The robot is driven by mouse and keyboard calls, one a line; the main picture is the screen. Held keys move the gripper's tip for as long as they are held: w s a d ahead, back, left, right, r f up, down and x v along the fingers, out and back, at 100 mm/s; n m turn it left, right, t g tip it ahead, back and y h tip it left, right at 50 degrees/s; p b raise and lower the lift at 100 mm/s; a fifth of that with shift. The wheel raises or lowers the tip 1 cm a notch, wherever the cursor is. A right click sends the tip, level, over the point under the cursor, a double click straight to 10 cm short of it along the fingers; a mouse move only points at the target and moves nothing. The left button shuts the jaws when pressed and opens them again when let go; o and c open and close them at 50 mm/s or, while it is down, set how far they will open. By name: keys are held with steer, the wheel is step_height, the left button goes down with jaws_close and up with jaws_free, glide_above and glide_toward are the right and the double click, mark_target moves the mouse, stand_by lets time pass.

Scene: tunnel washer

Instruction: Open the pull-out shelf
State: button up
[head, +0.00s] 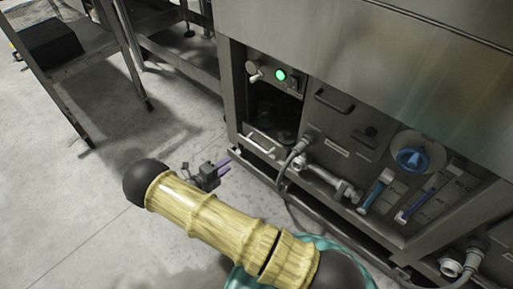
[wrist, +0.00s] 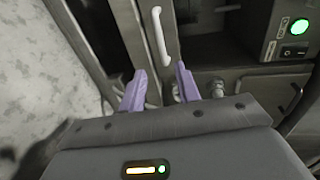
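The pull-out shelf (head: 258,148) sits low in an open bay of the steel machine, with a pale bar handle (head: 262,143) on its front. The handle also shows in the wrist view (wrist: 161,36), running nearly upright in the picture. My gripper (head: 227,164) is just left of the shelf front, its purple fingers pointing toward it. In the wrist view my gripper (wrist: 159,70) is open and empty. The handle lies ahead of the gap between the fingertips, and no contact shows. How far the shelf stands out is hard to tell.
A green lit button (head: 280,75) and a knob are above the bay. A dark panel with a handle (head: 333,102) is to its right. A grey hose (head: 290,162) hangs close to the shelf's right. A metal table (head: 85,55) stands at the left; open floor lies between.

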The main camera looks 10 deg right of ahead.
mark_target(256, 144)
steer(key=b+x, duration=0.7)
steer(key=x, duration=1)
steer(key=shift+w+d+b, duration=0.1)
steer(key=shift+d+b, duration=0.15)
steer(key=shift+b, duration=0.15)
jaws_close()
